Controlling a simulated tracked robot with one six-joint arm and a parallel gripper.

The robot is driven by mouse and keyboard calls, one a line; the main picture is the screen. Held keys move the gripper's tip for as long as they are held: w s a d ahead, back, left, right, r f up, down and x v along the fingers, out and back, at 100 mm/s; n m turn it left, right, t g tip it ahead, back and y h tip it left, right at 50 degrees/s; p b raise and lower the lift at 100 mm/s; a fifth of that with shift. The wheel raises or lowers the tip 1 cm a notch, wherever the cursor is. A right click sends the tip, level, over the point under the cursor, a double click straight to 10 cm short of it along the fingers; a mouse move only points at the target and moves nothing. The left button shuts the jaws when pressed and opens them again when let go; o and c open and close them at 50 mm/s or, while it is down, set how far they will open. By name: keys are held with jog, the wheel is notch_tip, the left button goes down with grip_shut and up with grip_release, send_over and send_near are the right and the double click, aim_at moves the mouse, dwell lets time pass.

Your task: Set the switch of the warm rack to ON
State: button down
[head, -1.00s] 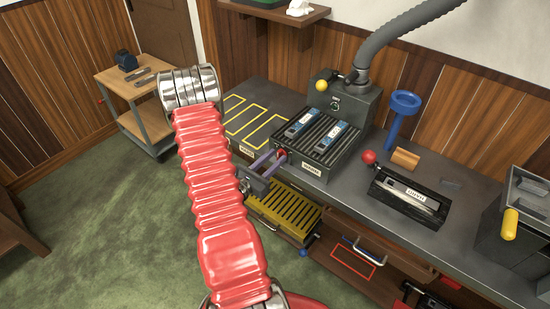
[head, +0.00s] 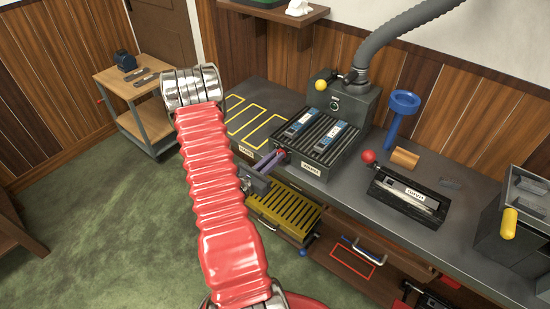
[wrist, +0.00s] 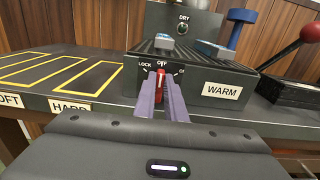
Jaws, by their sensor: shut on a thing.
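The warm rack (head: 312,169) is a dark ribbed box on the bench, with a WARM label (wrist: 222,91) on its front. Its red switch (wrist: 161,80) stands on the front face, pointing up toward the OFF mark. LOCK is printed on its left, and a partly hidden mark starting with O on its right. My gripper (wrist: 162,92) has its two purple fingers around the switch, shut on it. In the head view my gripper (head: 277,157) reaches the rack's front from the left. The fingers hide the switch's lower part.
Two blue-topped cassettes (head: 332,131) lie on the rack. The dryer box (head: 345,100) with a hose stands behind it. A yellow slotted tray (head: 283,208) sits below the bench edge. A black tray with a red-ball lever (head: 368,157) is to the right.

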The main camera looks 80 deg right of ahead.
jog(key=shift+s+a, duration=0.1)
jog(key=shift+a, duration=0.05)
jog(key=shift+m, duration=0.4)
jog(key=m, duration=0.6)
jog(key=s+m, duration=0.1)
jog(key=m, duration=0.3)
jog(key=shift+a+f, duration=0.3)
jog(key=shift+f, duration=0.1)
jog(key=shift+s, duration=0.1)
jog(key=c, duration=1.8)
grip_release()
jog(key=shift+d, duration=0.1)
jog(key=shift+w+r, duration=0.1)
jog(key=shift+w, duration=0.15)
